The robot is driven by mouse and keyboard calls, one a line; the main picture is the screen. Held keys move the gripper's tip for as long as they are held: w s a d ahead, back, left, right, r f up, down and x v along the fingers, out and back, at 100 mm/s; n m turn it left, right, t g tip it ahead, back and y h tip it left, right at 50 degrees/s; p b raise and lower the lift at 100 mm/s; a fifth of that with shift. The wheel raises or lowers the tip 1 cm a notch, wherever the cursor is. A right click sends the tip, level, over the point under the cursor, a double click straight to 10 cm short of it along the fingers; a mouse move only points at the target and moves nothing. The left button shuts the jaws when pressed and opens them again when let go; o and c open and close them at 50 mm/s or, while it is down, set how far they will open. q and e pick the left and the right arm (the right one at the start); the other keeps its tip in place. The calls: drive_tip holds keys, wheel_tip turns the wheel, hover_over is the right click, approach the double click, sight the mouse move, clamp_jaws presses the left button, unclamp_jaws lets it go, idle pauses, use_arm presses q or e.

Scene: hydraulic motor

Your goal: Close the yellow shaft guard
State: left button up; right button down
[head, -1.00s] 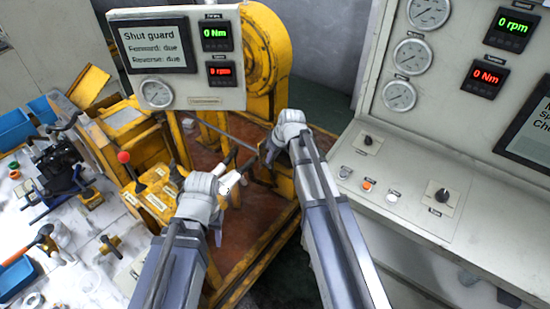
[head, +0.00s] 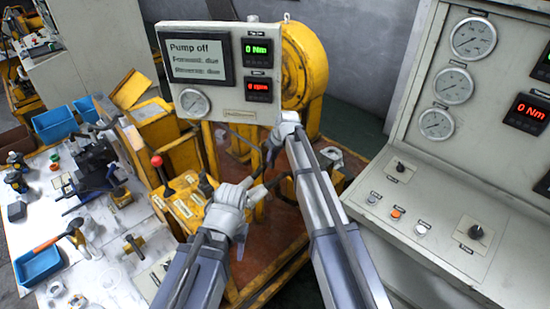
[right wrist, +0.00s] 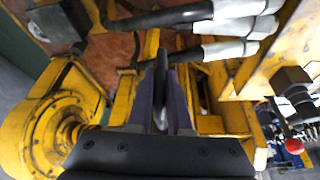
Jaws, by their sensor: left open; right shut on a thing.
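My right gripper (head: 271,155) reaches over the test bench beside the large yellow round housing. In the right wrist view its fingers (right wrist: 161,100) are shut on a dark bar (right wrist: 161,68), apparently the guard's handle. Yellow metal, which seems to be the shaft guard (right wrist: 125,100), lies around and behind the fingers. My left gripper (head: 242,236) is open, fingers down, over the bench's left part, apart from the guard.
The display panel (head: 201,61) reads "Pump off", with forward and reverse due. Black hoses with silver fittings (right wrist: 235,50) lie close to my right gripper. A red-knobbed lever (head: 157,161) stands left. The control console (head: 430,200) is at right, a tool-covered table (head: 95,270) at left.

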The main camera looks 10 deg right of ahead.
drive_tip(key=shift+w+a, duration=0.15)
drive_tip(key=shift+w, duration=0.05)
drive_tip(key=c, duration=1)
unclamp_jaws()
drive_tip(key=shift+a, duration=0.1)
drive_tip(key=shift+o, duration=0.8)
drive_tip(key=shift+r, duration=0.1)
drive_tip(key=p+v, duration=0.7)
drive_tip(key=shift+s+d+r, duration=0.2)
drive_tip(key=shift+r, duration=0.1)
